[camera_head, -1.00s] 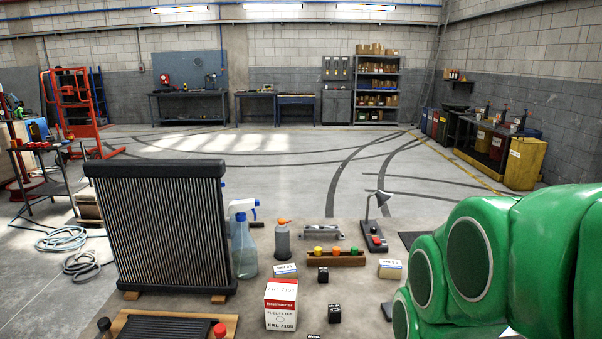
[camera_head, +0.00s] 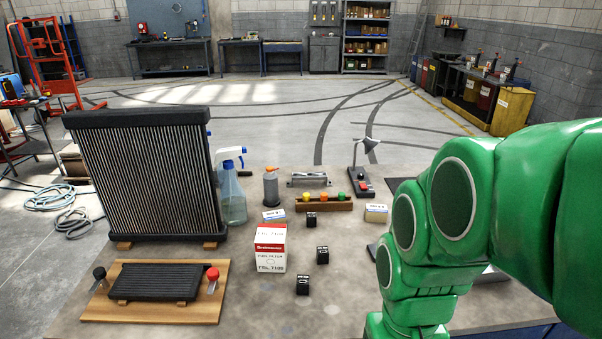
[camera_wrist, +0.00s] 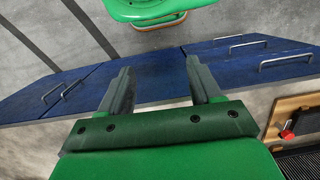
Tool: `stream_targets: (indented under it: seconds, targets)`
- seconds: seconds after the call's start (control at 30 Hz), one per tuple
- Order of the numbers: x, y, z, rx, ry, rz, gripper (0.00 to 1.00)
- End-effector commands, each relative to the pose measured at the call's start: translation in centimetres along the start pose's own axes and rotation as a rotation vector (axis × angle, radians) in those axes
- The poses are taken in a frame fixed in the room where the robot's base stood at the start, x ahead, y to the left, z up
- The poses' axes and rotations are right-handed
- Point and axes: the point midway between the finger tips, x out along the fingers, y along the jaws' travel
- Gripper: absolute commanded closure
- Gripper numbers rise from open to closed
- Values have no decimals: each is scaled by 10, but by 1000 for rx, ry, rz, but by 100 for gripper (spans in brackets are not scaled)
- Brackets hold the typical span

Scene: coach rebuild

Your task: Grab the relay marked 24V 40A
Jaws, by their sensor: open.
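Three small black relays stand on the workbench in the head view: one at the back (camera_head: 311,219), one at the right (camera_head: 322,255) and one at the front (camera_head: 303,285). Their markings are too small to read, so I cannot tell which is 24V 40A. My gripper (camera_wrist: 158,88) shows only in the wrist view, open and empty. It is in front of blue drawer fronts with metal handles, apart from the relays. My green arm covers the right of the head view.
A white and red filter box (camera_head: 270,248) stands just left of the relays. Behind are a wooden block with coloured buttons (camera_head: 324,204), a grey bottle (camera_head: 271,187) and a spray bottle (camera_head: 231,192). A tall radiator (camera_head: 145,175) and a wooden board (camera_head: 207,308) take the left side.

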Motion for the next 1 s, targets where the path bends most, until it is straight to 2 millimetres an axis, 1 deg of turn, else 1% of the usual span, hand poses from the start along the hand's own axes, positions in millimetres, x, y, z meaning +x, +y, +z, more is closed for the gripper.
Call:
stream_targets:
  seconds: [0.3, 0.53, 0.8, 1.0]
  targets:
    - [-13, -35, -47, 90, -68, -136, 36]
    - [-21, -58, -85, 175, -130, -244, 36]
    - [-29, -77, -132, 290, -207, -368, 36]
    - [-33, -85, -170, 386, -273, -460, 36]
